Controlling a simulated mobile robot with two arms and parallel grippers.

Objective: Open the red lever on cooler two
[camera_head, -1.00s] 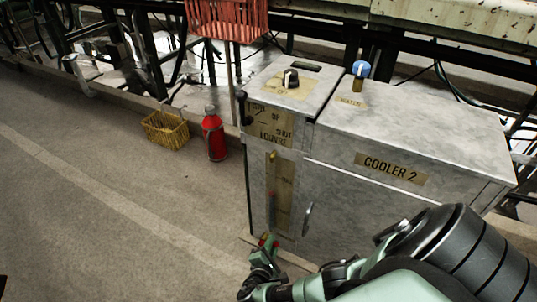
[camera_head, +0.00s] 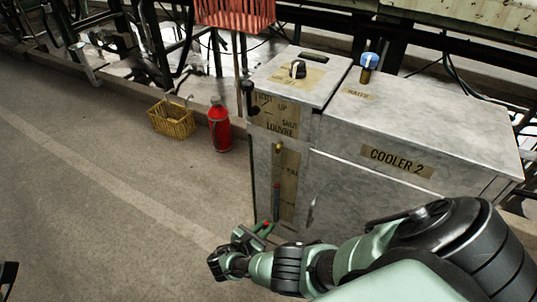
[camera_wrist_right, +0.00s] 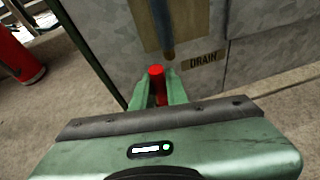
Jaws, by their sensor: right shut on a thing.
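Cooler two (camera_head: 345,150) is a grey metal cabinet with a "COOLER 2" label. The red lever (camera_wrist_right: 156,72) is low on its front, beside a "DRAIN" label (camera_wrist_right: 203,59). My right gripper (camera_wrist_right: 158,92) is shut on the red lever, with one green finger on each side and the red end showing between them. In the head view my right gripper (camera_head: 262,230) is at the cabinet's lower front, with only a small red spot visible. The lever's pivot is hidden. A dark part at the lower left edge may be my left gripper (camera_head: 8,275); its jaws cannot be made out.
A blue-topped water valve (camera_head: 368,62) and a black knob (camera_head: 298,69) are on the cabinet top. A dark louvre handle (camera_head: 250,98) is on its side. A red flask (camera_head: 219,127) and a wicker basket (camera_head: 172,119) stand left. The floor in front is clear.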

